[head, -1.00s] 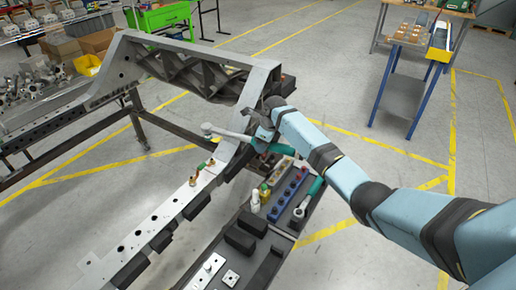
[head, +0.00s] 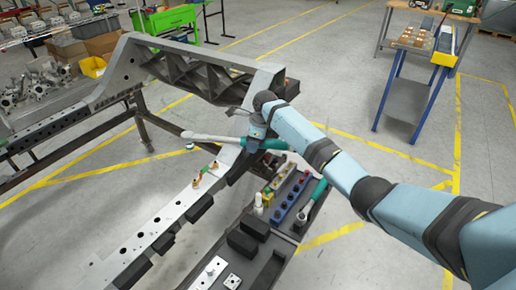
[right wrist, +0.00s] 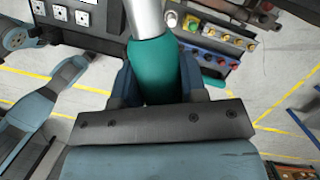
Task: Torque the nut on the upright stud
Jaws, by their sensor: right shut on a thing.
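A torque wrench with a grey shaft and teal grip (head: 275,144) is in my right gripper (head: 257,138). In the right wrist view, my right gripper (right wrist: 160,88) is shut on the teal grip (right wrist: 153,68). Small brass-coloured fittings (head: 197,180) stand on the rail, below and right of the wrench head and apart from it. I cannot tell the nut from its stud at this size. My left gripper is not in view.
A tray (head: 262,268) beside the rail holds black blocks, a blue strip of knobs (head: 290,198) and a second teal-handled tool (head: 313,200). The raised frame beam (head: 205,70) rises behind the wrench.

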